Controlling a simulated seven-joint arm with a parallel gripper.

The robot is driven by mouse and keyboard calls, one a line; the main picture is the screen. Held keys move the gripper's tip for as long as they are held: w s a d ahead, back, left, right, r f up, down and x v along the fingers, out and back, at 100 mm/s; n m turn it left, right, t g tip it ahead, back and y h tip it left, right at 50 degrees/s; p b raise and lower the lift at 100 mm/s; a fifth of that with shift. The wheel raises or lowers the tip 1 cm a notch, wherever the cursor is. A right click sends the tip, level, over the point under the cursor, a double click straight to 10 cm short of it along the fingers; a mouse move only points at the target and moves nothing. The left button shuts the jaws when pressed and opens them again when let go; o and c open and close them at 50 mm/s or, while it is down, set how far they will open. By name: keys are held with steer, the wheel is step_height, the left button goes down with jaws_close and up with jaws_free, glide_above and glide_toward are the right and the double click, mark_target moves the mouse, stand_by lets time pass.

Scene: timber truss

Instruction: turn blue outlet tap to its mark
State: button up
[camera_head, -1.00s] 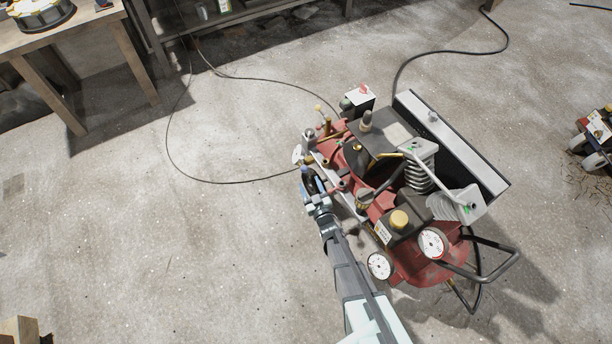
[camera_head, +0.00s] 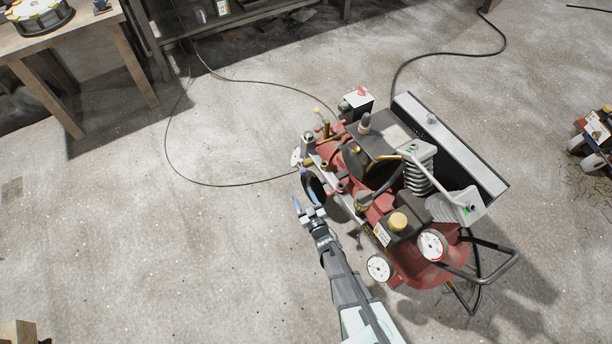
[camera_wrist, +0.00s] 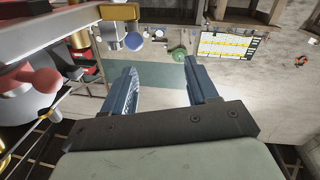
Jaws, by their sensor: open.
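The red compressor (camera_head: 405,265) stands on the floor right of centre in the head view, with a grey bar of fittings along its left side. My gripper (camera_head: 305,207) is open and empty, just left of the compressor's black wheel (camera_head: 314,187). In the wrist view its two blue-grey fingers (camera_wrist: 158,90) are spread with nothing between them. A small blue rounded part (camera_wrist: 133,41) shows beyond the left finger, under a yellow and silver fitting; it may be the blue outlet tap, but I cannot tell. I cannot make out the tap's mark.
A red knob (camera_wrist: 38,82) is close at the left of the wrist view. A thin hose (camera_head: 172,150) loops over the floor to the compressor. A wooden table (camera_head: 85,35) stands at the upper left.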

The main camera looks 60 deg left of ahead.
steer(key=s+a+g, duration=0.1)
steer(key=s+a, duration=0.1)
steer(key=s, duration=0.4)
steer(key=m+t+h, duration=0.2)
steer(key=m+t, duration=0.4)
steer(key=t, duration=0.1)
glide_toward(303, 173)
steer(key=f, duration=0.1)
steer(key=shift+n, duration=0.8)
steer(key=x, duration=1.3)
steer(key=shift+w+a, duration=0.1)
steer(key=shift+a, duration=0.05)
